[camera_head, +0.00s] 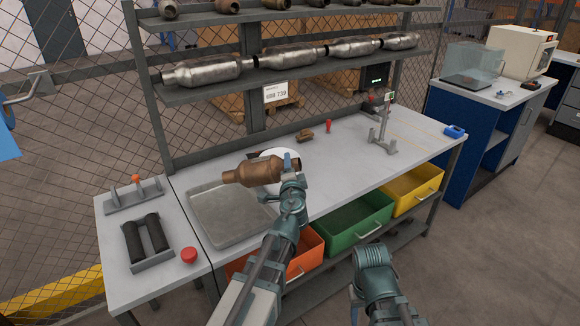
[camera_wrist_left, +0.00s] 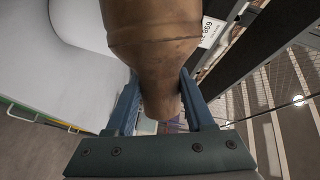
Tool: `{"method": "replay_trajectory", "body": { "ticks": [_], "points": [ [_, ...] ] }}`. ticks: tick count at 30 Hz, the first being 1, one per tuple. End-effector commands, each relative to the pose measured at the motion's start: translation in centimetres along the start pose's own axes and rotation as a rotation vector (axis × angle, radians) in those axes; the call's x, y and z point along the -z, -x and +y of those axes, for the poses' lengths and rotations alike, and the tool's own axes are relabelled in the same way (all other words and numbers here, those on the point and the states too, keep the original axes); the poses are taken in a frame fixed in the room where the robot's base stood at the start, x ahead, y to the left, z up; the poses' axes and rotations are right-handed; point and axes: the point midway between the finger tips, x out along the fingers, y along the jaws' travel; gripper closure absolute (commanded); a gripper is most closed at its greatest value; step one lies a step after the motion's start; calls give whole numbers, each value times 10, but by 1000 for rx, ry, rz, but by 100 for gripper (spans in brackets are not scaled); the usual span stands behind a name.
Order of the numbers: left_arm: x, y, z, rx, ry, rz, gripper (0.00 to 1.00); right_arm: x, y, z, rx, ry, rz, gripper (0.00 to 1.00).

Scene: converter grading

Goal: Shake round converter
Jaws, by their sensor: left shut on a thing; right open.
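A brown, rusty round converter (camera_head: 250,172) is held above the grey metal tray (camera_head: 212,236) and the white table. My left gripper (camera_head: 289,165) is shut on one narrow end of it. In the left wrist view the converter (camera_wrist_left: 152,35) tapers down between the two blue fingers of the left gripper (camera_wrist_left: 160,105). A white round dish (camera_head: 268,187) is partly hidden behind the converter and gripper. Part of the right arm shows at the lower right; my right gripper (camera_head: 358,296) is low in front of the bench, and its fingers are hard to make out.
Orange, green (camera_head: 357,226) and yellow (camera_head: 413,190) drawers sit under the table's front edge. Silver converters (camera_head: 290,57) lie on the shelf above. A stand (camera_head: 383,130), a red item (camera_head: 328,126) and a red button (camera_head: 189,255) are on the worktops. The table's right side is mostly clear.

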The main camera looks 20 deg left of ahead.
Motion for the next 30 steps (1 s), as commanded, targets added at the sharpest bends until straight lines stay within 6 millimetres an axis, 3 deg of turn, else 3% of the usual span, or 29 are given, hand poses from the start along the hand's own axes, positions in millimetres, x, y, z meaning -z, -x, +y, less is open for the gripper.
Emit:
{"method": "replay_trajectory", "body": {
  "ticks": [1, 5, 11, 21, 30],
  "points": [
    [-3, -1, 10, 1, -7, 1, 100, 1, -11, -1, 0, 0, 0, 50],
    [-4, -1, 15, 1, -7, 1, 100, 1, -16, -2, 0, 0, 0, 50],
    [-2, 0, 8, 1, -7, 1, 100, 0, -9, -1, 0, 0, 0, 50],
    [7, 1, -23, 1, -7, 1, 100, -1, 23, 2, 0, 0, 0, 50],
    [4, 1, -14, 1, -7, 1, 100, -1, 14, 1, 0, 0, 0, 50]
  ]
}}
